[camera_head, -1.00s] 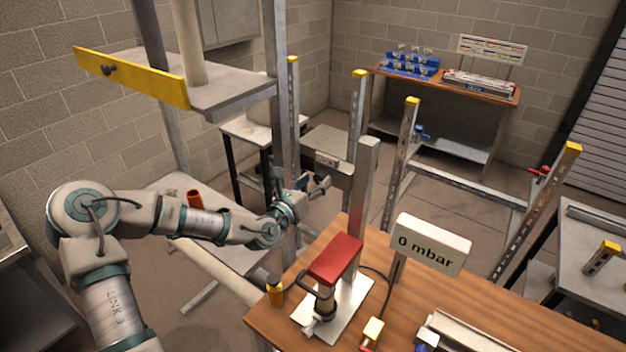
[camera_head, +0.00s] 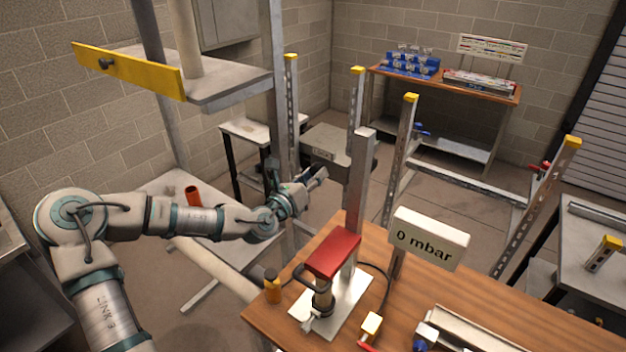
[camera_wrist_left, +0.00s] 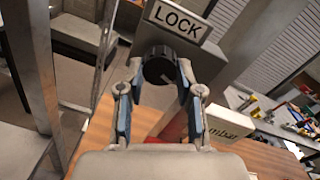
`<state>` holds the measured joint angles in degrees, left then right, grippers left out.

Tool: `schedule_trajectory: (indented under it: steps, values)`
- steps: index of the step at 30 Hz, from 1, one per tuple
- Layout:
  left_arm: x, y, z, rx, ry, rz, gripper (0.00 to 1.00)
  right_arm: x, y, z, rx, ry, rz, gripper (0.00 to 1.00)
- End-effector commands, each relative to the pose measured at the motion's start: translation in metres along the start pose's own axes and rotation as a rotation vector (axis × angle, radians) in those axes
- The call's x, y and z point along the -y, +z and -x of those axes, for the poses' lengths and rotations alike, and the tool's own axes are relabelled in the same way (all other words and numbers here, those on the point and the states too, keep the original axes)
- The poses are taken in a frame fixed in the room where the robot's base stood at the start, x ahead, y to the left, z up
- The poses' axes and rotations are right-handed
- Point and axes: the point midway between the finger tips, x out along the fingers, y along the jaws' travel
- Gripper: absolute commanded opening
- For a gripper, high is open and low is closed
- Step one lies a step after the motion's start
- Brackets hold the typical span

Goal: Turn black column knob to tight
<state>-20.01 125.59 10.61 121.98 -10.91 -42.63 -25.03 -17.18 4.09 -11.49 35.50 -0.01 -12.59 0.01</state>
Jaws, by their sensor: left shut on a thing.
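The black column knob (camera_wrist_left: 165,68) is a round, ridged knob on the grey metal column (camera_wrist_left: 232,50), below a white LOCK plate (camera_wrist_left: 177,20). A pale mark shows on its face, toward the lower right. My left gripper (camera_wrist_left: 158,78) has its two fingers shut on the knob, one on each side. In the head view my left gripper (camera_head: 318,178) is at the left of the column (camera_head: 361,185), and I cannot make out the knob there. My right gripper is in neither view.
Yellow-capped posts (camera_head: 402,150) stand behind the column. A shelf with a yellow edge (camera_head: 127,73) hangs above my left arm.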

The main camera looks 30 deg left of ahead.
Motion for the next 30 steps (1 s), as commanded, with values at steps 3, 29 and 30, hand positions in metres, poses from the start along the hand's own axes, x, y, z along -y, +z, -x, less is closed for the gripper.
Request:
schedule_trajectory:
  steps: [3, 29, 30]
  values:
    - [-0.001, 0.0, 0.0, -0.002, 0.003, 0.0, 0.38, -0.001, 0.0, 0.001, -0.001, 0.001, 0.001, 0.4]
    - [-0.001, 0.002, 0.067, 0.003, 0.0, 0.001, 0.61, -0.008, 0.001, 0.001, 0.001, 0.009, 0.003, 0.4]
    - [-0.001, 0.002, 0.073, 0.003, 0.001, 0.0, 0.61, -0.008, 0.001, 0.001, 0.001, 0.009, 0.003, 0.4]
